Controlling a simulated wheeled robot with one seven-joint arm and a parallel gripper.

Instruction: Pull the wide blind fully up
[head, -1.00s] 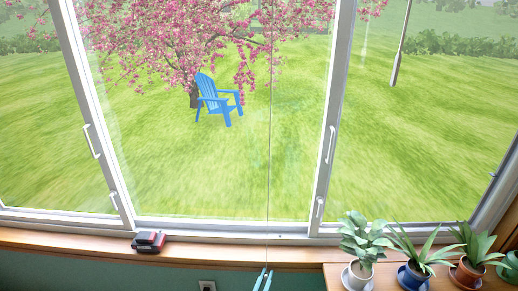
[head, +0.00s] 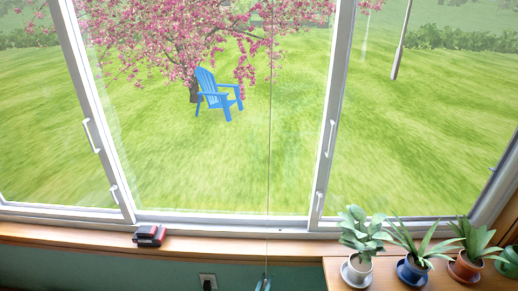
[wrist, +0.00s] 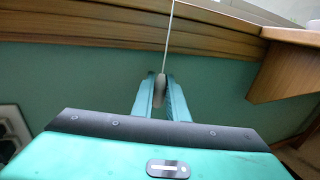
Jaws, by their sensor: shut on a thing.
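A thin cord (head: 269,150) runs straight down in front of the middle window pane, from the top edge of the head view to my gripper. My gripper (wrist: 160,82) is shut on this pull, below the sill and in front of the green wall. In the head view only the tips of my gripper (head: 263,283) show at the bottom edge. The blind itself is not in view.
The wooden sill (head: 205,240) carries a small red and black object (head: 149,236). Potted plants (head: 361,250) stand on a wooden surface to the right. A wall outlet (head: 208,282) is low at left. A pale rod (head: 401,45) hangs by the right pane.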

